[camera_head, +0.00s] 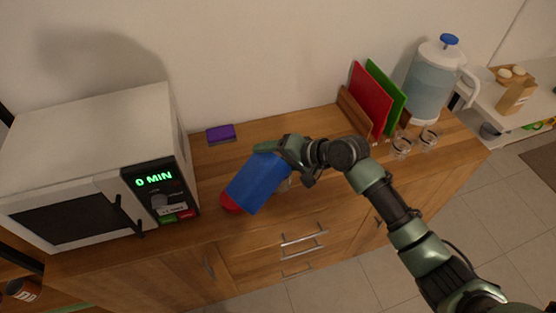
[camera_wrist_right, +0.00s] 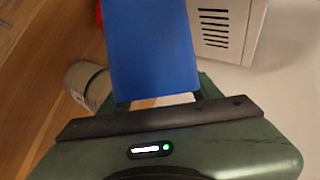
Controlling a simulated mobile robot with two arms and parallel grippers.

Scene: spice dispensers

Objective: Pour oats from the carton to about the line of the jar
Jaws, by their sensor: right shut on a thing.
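My right gripper (camera_head: 288,152) is shut on a blue carton (camera_head: 258,182), which leans steeply over to the left above the wooden counter. A red part (camera_head: 231,203) shows at the carton's lower left end; I cannot tell if it belongs to the carton. In the right wrist view, the carton (camera_wrist_right: 150,50) rises from between my fingers (camera_wrist_right: 160,101). A pale round container (camera_wrist_right: 84,80), probably the jar, stands left of it, partly hidden by the carton and gripper. Its line and fill level cannot be made out. My left gripper is not in view.
A white microwave (camera_head: 100,150) stands left of the carton. A purple block (camera_head: 221,134) lies behind on the counter (camera_head: 300,130). To the right are red and green boards (camera_head: 372,98), two small glasses (camera_head: 401,146) and a water jug (camera_head: 430,85).

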